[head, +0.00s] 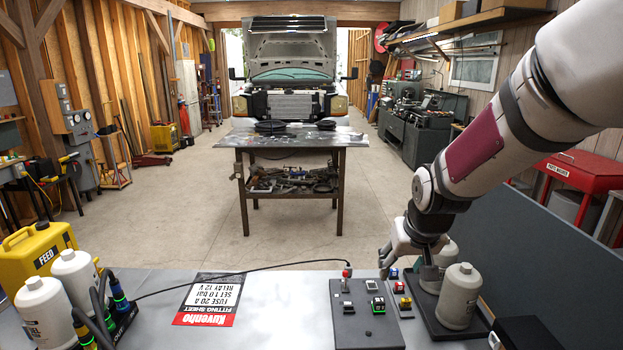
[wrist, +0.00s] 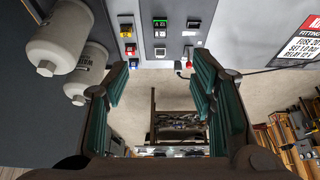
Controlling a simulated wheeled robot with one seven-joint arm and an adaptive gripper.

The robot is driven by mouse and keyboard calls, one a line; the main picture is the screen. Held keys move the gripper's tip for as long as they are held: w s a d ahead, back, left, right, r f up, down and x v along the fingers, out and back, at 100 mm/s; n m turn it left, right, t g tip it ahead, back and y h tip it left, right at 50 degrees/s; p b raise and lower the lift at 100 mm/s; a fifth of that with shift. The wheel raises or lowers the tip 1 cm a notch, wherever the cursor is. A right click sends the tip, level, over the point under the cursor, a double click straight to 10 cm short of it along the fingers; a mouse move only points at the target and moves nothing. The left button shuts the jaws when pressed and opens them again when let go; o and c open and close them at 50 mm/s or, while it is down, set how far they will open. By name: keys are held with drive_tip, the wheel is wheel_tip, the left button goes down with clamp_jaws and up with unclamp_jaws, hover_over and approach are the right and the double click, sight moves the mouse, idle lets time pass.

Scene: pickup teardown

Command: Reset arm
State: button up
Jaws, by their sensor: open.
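My arm reaches in from the upper right of the head view, and my gripper (head: 398,262) hangs over the right part of the grey bench, beside two white bottles. In the wrist view my gripper (wrist: 166,100) has its green-padded fingers wide apart with nothing between them. A dark switch panel (head: 362,318) lies just left of the gripper in the head view, with small switches and a red-tipped lever on it. A narrower strip with coloured buttons (head: 403,300) is beside it. The panel also shows beyond the fingertips in the wrist view (wrist: 160,65).
White bottles (head: 458,296) stand close to my gripper in a dark holder. A printed sheet (head: 208,300) and a cable lie on the bench (head: 270,325). A yellow can (head: 38,250) and more bottles (head: 50,310) stand at left. A dark upright panel (head: 540,270) is at right.

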drive_tip(key=s+r, duration=0.6)
drive_tip(key=s, duration=0.7)
drive_tip(key=s+r, duration=0.6)
drive_tip(key=s, duration=0.7)
drive_tip(key=shift+s, duration=0.15)
drive_tip(key=shift+r, duration=0.1)
